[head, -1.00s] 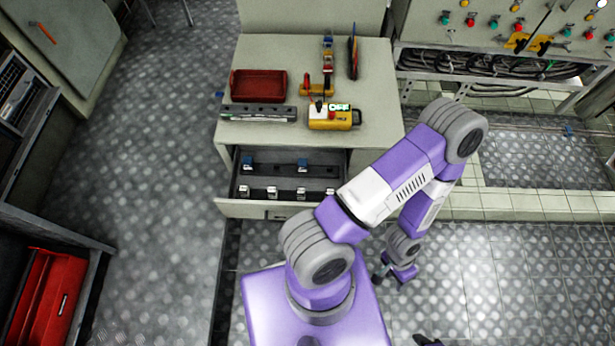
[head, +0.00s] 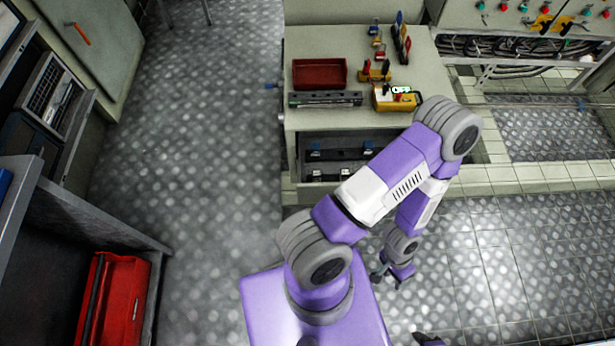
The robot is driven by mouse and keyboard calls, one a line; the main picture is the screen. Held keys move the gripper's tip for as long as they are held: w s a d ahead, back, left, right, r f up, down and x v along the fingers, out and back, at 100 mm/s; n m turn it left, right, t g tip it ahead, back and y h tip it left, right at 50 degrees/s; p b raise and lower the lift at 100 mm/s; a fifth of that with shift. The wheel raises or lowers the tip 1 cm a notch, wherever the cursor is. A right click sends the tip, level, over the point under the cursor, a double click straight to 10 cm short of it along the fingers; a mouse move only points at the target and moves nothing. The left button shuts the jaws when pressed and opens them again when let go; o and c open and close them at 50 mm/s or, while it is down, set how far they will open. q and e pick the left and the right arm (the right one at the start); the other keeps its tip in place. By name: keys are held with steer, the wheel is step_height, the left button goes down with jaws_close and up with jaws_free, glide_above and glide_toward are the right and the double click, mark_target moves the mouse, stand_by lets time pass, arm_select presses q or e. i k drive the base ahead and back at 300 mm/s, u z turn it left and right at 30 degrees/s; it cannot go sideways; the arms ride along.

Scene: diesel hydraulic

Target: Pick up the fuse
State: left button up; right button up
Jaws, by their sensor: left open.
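An open drawer (head: 303,188) under the bench top holds several small blue and white pieces, one of them a blue piece (head: 315,149) at the back left. They may be fuses, but they are too small to tell. My purple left arm hides the drawer's right part. My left gripper (head: 388,279) is open and empty, pointing down over the floor, in front of the bench and apart from it. A dark tip at the bottom edge may be my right gripper (head: 428,339); its jaws cannot be made out.
A red toolbox (head: 119,300) sits in a shelf at lower left. The floor left of the bench is clear.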

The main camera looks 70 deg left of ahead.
mark_target(345, 174)
steer(key=k, duration=0.3)
steer(key=u, duration=0.9)
